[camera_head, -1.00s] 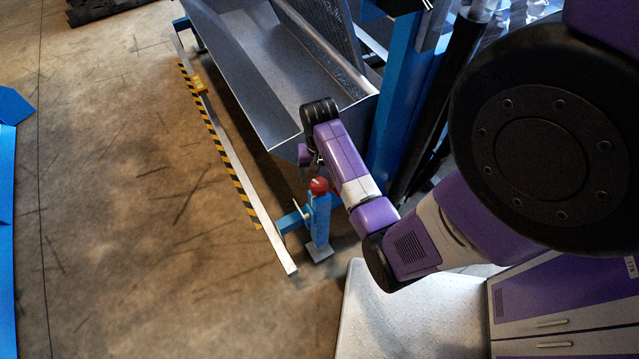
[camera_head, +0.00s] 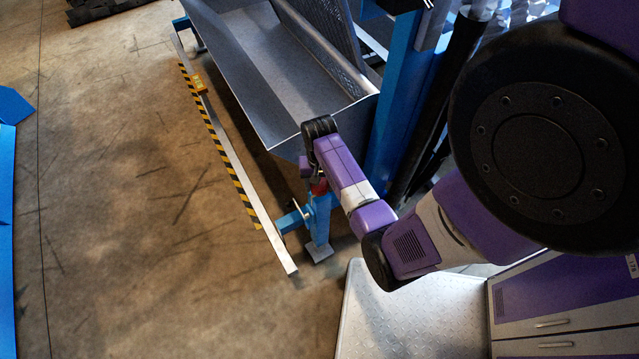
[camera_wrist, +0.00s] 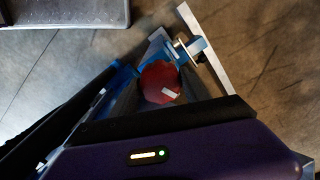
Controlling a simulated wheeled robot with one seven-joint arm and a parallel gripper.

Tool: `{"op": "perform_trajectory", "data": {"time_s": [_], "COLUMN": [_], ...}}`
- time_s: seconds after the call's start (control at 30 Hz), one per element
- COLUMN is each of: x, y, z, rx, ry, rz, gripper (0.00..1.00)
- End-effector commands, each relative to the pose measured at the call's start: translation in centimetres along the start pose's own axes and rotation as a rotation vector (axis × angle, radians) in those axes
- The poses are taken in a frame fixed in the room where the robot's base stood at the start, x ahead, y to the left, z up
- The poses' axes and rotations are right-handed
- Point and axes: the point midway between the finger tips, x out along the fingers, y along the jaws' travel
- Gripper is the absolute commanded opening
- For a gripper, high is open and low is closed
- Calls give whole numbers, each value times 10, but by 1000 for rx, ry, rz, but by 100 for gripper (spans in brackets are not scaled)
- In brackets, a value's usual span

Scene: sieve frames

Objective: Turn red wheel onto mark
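The red wheel (camera_wrist: 158,76) has a scalloped rim and a white stripe near its lower right edge in the wrist view. It sits on top of a blue post (camera_head: 319,226). In the head view only a bit of red (camera_head: 319,187) shows beneath my gripper (camera_head: 312,178). I cannot tell whether either finger touches the rim. I cannot make out a separate fixed mark.
A grey metal trough (camera_head: 262,75) stands just behind the post. A pale rail (camera_head: 262,220) with black and yellow stripes runs along its left. A thin rod with a round disc (camera_wrist: 198,57) is close to the wheel. Open concrete floor lies to the left.

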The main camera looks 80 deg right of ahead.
Motion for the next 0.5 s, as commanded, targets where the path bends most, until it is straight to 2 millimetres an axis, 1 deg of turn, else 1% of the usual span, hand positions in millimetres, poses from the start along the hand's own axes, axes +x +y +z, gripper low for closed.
{"op": "perform_trajectory", "data": {"time_s": [0.03,0.07,0.33,0.5], "x": [0,0,-1,-2], "y": [0,0,0,0], "z": [0,0,0,0], "rx": [0,0,-32,-112], "ry": [0,0,-1,-1], "rz": [1,1,1,1], "gripper": [17,13,13,13]}}
